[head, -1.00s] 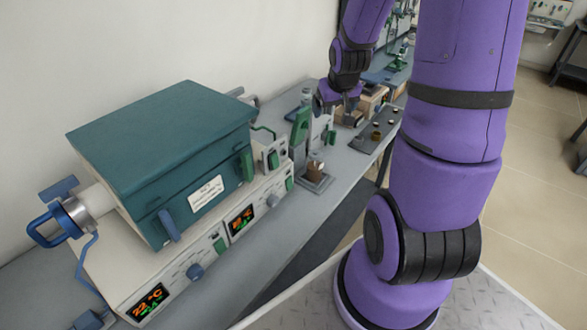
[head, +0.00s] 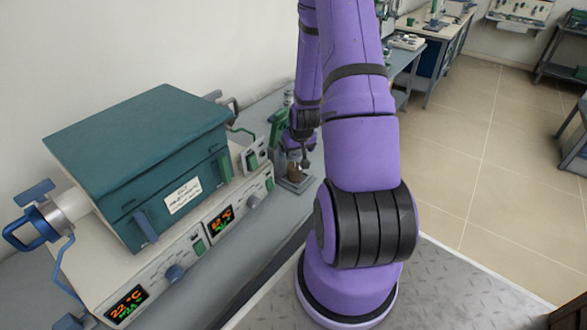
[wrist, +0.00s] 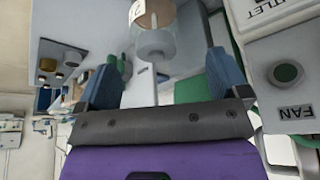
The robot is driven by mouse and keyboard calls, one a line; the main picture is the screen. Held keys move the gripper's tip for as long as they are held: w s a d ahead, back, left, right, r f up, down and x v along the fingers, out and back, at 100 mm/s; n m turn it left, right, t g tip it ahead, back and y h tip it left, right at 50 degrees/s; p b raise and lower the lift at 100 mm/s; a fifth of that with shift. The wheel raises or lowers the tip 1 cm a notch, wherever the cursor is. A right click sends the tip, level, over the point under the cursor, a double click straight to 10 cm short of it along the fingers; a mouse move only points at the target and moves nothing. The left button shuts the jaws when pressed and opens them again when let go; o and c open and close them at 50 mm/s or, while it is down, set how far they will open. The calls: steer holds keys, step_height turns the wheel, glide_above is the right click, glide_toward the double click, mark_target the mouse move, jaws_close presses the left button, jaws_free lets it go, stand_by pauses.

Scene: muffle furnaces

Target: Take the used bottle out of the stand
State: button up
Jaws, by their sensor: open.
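The used bottle (head: 293,169), a small brown one, stands upright in the stand (head: 297,185), whose grey base sits on the bench to the right of the furnace. In the wrist view the bottle (wrist: 155,28) shows brown with a pale label and a whitish end. My gripper (head: 304,158) is beside and just above the bottle in the head view, partly hidden by my arm. In the wrist view my gripper (wrist: 166,62) is open, its blue fingers apart, with the bottle between and just beyond the tips. I cannot tell whether they touch.
The teal-lidded furnace (head: 135,150) fills the left. A green-handled device (head: 277,127) stands close behind the bottle.

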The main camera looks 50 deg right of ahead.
mark_target(295, 166)
steer(key=shift+d+x, duration=0.15)
steer(key=shift+x, duration=1.65)
steer(key=shift+d+x, duration=0.15)
steer(key=shift+x, duration=1.65)
steer(key=shift+r, duration=0.1)
steer(key=c, duration=1.2)
steer(key=shift+r, duration=0.1)
